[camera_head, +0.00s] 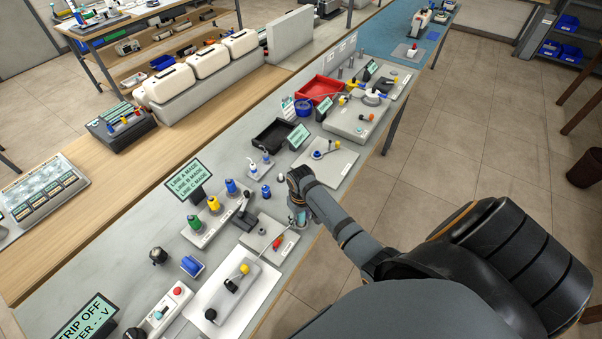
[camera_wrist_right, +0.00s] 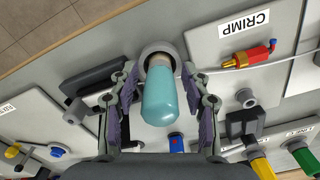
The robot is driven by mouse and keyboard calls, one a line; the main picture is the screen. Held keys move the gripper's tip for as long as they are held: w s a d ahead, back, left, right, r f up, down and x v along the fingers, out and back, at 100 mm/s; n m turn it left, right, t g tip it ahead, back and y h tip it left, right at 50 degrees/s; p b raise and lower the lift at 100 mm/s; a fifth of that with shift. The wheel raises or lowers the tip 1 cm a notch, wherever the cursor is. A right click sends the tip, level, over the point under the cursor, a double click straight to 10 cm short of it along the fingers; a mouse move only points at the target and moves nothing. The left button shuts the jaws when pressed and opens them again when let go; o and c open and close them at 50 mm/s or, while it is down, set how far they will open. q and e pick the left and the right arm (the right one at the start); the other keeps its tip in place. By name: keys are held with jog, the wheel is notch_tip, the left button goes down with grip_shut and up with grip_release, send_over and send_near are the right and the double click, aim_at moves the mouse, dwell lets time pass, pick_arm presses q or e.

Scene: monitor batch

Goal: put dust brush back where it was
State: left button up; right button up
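The dust brush appears to be the teal-handled thing (camera_wrist_right: 171,98) in the middle of the right wrist view. Its lower end is at a grey ring-shaped holder (camera_wrist_right: 158,50), and its bristles are hidden. In the head view a bit of teal (camera_head: 301,217) shows under my right gripper (camera_head: 299,205), at the front of the bench. In the wrist view the fingers of my right gripper (camera_wrist_right: 160,88) stand either side of the teal handle, with small gaps visible. The gripper looks open around it. My left gripper is in neither view.
Close by are a CRIMP plate (camera_wrist_right: 243,32) with a red and brass tool (camera_wrist_right: 250,52), a row of green, yellow and blue bottles (camera_head: 214,205), and a blue-topped bottle (camera_head: 266,191). A black tray (camera_head: 272,136) and a red tray (camera_head: 318,89) lie farther back. The bench is crowded.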

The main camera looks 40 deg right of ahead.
jog(key=shift+r, duration=0.1)
notch_tip(320, 180, up, 12)
jog(key=shift+r+b, duration=0.1)
jog(key=shift+b, duration=0.4)
